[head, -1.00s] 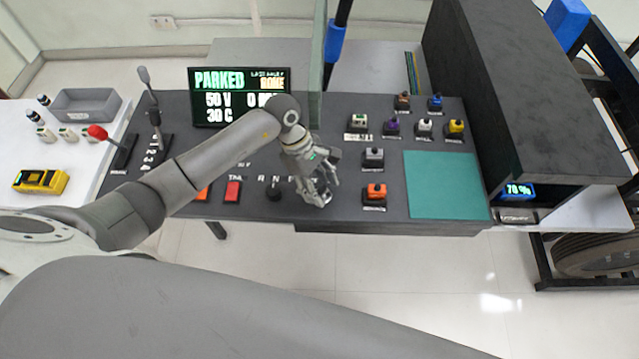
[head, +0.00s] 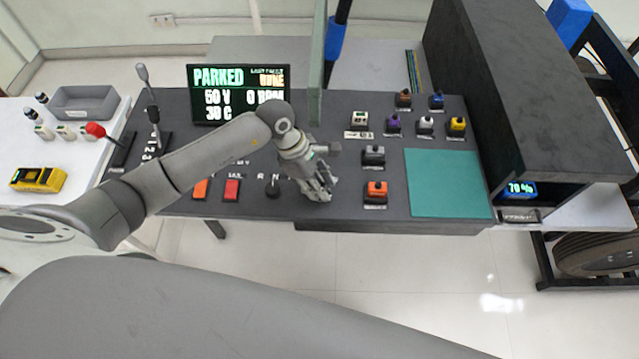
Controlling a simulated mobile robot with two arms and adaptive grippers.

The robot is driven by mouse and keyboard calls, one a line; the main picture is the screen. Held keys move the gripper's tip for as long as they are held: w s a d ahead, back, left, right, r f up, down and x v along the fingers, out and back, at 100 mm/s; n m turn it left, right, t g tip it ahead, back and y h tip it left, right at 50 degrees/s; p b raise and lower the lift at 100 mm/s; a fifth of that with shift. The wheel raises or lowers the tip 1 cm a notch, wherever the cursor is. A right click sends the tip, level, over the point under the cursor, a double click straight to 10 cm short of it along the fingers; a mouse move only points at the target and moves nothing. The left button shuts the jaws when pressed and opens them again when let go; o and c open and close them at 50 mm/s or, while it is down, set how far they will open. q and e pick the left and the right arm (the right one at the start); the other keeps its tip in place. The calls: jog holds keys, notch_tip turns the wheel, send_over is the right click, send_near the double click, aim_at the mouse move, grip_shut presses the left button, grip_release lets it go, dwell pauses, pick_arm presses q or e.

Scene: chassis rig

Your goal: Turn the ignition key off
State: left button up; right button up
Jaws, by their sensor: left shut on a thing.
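My left gripper (head: 321,194) is over the front part of the dark console (head: 345,205), just right of a small black knob (head: 272,190). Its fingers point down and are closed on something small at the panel. The ignition key is not clearly visible; it is hidden by the fingers. The display (head: 238,95) at the back of the console reads PARKED, 50 V and 30 C. My right gripper is not in view.
Orange (head: 201,189) and red (head: 232,190) switches lie left of the gripper. A grey switch (head: 373,155) and an orange switch (head: 375,192) stand to its right, before a bare green mat (head: 447,184). Levers (head: 150,95) rise at the left.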

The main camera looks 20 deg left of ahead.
pick_arm(q)
jog(key=n+t, duration=0.1)
jog(key=n, duration=0.1)
jog(key=n+b, duration=0.1)
jog(key=n, duration=0.1)
jog(key=shift+s+n+t, duration=0.15)
jog(key=shift+n+t, duration=0.15)
jog(key=shift+t, duration=0.1)
jog(key=shift+s+d+n+t+y, duration=0.1)
jog(key=shift+n+t+y, duration=0.5)
jog(key=shift+n, duration=1.4)
jog(key=shift+b, duration=0.3)
jog(key=o, duration=1)
jog(key=shift+r, duration=0.1)
jog(key=v, duration=1.2)
